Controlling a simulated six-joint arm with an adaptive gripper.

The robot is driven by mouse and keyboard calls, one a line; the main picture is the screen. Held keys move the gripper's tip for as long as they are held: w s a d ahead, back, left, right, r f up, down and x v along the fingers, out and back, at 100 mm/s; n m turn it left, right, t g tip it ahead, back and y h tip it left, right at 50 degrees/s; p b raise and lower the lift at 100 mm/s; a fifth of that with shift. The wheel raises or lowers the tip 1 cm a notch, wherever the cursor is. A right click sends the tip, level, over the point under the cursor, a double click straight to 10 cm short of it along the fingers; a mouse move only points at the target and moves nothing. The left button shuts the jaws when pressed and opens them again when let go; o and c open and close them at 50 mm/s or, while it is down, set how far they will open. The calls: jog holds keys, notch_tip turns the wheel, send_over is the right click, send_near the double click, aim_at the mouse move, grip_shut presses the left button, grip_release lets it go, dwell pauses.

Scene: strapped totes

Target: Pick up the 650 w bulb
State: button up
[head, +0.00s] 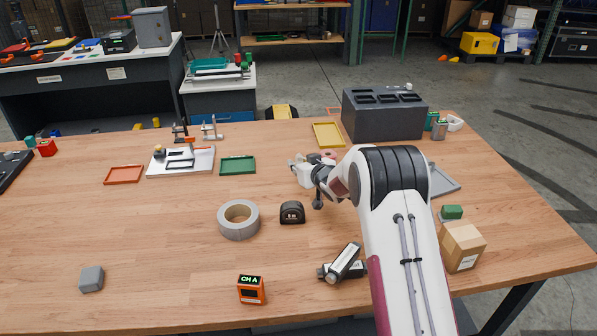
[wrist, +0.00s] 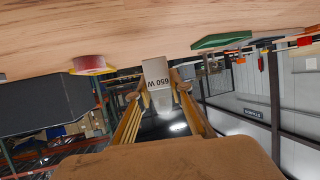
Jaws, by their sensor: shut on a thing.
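The 650 w bulb (wrist: 156,74) shows in the wrist view as a pale block-like base marked "650 W", with a clear rounded part pointing down the picture. My gripper (wrist: 161,92) is shut on it, with one yellowish finger on each side. In the head view my gripper (head: 301,172) is over the middle of the table, left of my forearm. The bulb is too small there to make out clearly. The wrist view is upside down, with the table at the top. I cannot tell whether the bulb touches the table.
A dark slotted box (head: 384,114) stands behind my arm, with a yellow tray (head: 328,135) beside it. A green tray (head: 238,165), tape roll (head: 238,220) and tape measure (head: 292,212) lie to the left. A cardboard box (head: 461,246) stands right. The left front table is mostly clear.

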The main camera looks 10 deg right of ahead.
jog(key=shift+r, duration=2.9)
